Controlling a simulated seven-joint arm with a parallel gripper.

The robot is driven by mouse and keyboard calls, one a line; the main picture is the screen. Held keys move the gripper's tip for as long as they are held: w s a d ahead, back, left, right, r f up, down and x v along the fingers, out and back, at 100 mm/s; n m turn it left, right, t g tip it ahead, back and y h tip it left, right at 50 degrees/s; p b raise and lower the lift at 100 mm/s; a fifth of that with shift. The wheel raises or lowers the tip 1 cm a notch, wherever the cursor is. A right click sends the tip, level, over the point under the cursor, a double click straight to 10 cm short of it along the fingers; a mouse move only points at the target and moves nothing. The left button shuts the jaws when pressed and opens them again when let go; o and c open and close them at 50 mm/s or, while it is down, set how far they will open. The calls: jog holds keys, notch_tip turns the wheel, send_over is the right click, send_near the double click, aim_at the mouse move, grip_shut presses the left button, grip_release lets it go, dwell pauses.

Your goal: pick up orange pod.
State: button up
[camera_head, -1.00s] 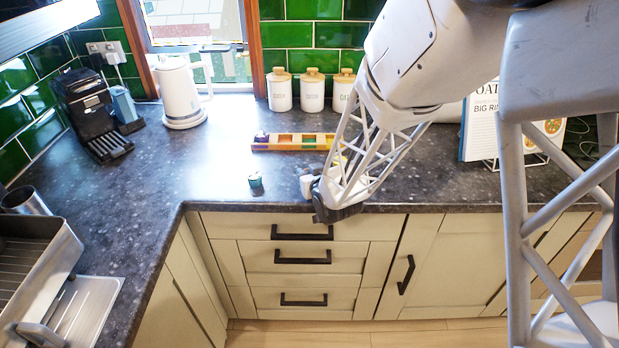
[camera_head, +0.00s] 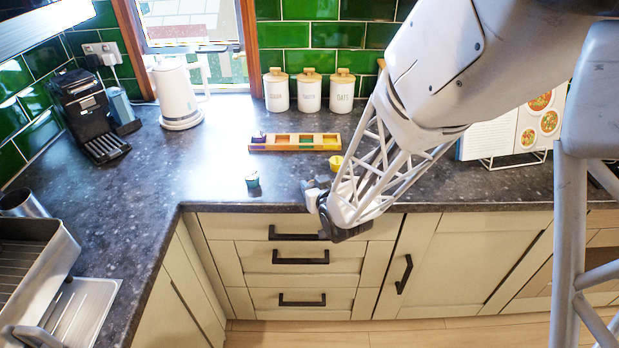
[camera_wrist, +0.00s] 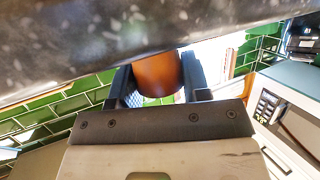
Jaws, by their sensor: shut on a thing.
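The orange pod (camera_wrist: 157,74) shows in the wrist view between the two fingers of my gripper (camera_wrist: 158,85). My gripper is shut on it, with a finger against each side. In the head view my gripper (camera_head: 314,188) is at the front edge of the worktop, right of the teal pod. I cannot make out the orange pod there; the gripper and arm hide it.
A teal pod (camera_head: 252,180) stands on the worktop (camera_head: 215,165) near its front edge. A yellow pod (camera_head: 336,163) is just behind my gripper. A wooden rack (camera_head: 295,148) with coloured compartments lies further back, with a purple pod (camera_head: 259,136) at its left end.

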jog(key=s+d, duration=0.4)
jog(key=s, duration=0.7)
jog(key=shift+s+d, duration=0.25)
jog(key=shift+d, duration=0.1)
jog(key=shift+w, duration=0.1)
